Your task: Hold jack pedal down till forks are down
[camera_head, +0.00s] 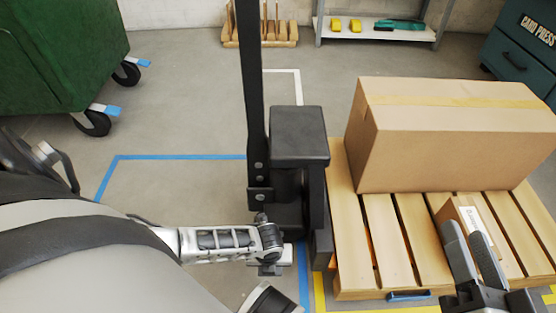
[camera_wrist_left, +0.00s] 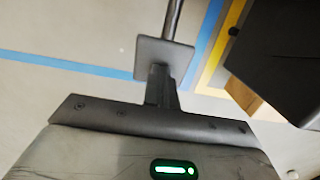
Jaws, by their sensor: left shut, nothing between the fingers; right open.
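The pallet jack (camera_head: 300,135) stands in the middle of the head view, with a dark upright bar and a black housing. Its pedal, a small grey plate on a rod, shows in the left wrist view (camera_wrist_left: 178,55). My left gripper (camera_wrist_left: 160,85) is shut and empty, its fingertips at the plate's edge; whether they press it I cannot tell. In the head view my left arm hides much of that spot. The forks are hidden under the wooden pallet (camera_head: 345,230), so their height does not show. My right gripper (camera_head: 470,245) is open and empty over the pallet's near right part.
A large cardboard box (camera_head: 440,150) and a small labelled box (camera_head: 450,215) sit on the pallet. A green wheeled bin (camera_head: 60,50) stands at the left. A wooden rack (camera_head: 260,40) and a shelf (camera_head: 375,35) stand at the back. Floor left of the jack is clear.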

